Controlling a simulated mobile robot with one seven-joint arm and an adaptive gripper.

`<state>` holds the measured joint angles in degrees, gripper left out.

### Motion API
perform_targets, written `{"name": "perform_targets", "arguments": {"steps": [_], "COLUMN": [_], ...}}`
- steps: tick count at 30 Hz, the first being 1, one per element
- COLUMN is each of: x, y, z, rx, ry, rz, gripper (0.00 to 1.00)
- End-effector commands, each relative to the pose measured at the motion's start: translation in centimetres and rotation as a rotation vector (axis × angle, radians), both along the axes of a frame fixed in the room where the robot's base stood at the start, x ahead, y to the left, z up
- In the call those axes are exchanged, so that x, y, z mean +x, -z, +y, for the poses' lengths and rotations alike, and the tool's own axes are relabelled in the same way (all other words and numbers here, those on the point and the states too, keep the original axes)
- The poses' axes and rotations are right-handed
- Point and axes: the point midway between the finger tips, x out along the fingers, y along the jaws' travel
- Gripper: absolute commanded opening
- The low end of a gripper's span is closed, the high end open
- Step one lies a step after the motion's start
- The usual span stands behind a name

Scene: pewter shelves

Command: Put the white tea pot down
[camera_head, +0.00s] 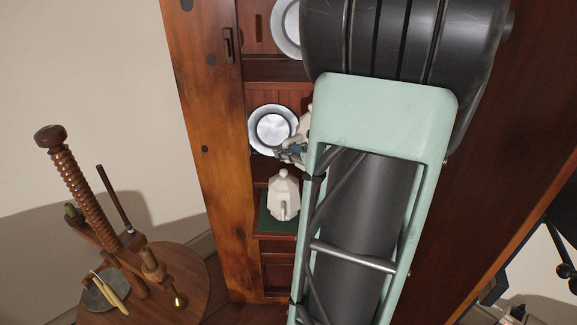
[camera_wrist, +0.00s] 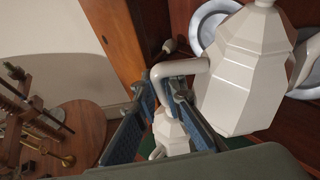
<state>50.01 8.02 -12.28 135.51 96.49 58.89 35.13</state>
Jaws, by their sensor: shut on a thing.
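A white faceted tea pot (camera_wrist: 245,75) fills the right of the wrist view. My gripper (camera_wrist: 166,88) is shut on its curved handle (camera_wrist: 190,67). In the head view, only a sliver of this tea pot (camera_head: 305,122) shows beside my arm, with my gripper (camera_head: 290,152) at its left; the arm hides the rest. A second white faceted pot (camera_head: 284,197) stands upright on a green-covered shelf (camera_head: 275,226) below. It also shows partly behind my fingers in the wrist view (camera_wrist: 172,132).
Pewter plates (camera_head: 272,128) stand against the back of the wooden cabinet, close behind the held pot. The cabinet's left side panel (camera_head: 205,130) is near my gripper. A round wooden table (camera_head: 180,270) with a wooden screw device stands at the lower left.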

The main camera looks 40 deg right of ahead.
Motion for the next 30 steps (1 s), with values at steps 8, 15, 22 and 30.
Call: {"name": "perform_targets", "arguments": {"steps": [8,15,22,30], "x": [5.6,8.2,9.0,9.7], "y": [3.0,6.7,7.7,11.0], "z": [-3.3,-4.8,-5.3,-5.7], "rx": [-0.003,-0.002,-0.003,-0.001], "ry": [-0.004,-0.002,-0.002,-0.003], "rz": [-0.003,-0.003,-0.004,-0.003], "gripper": [0.0,0.0,0.0,0.0]}}
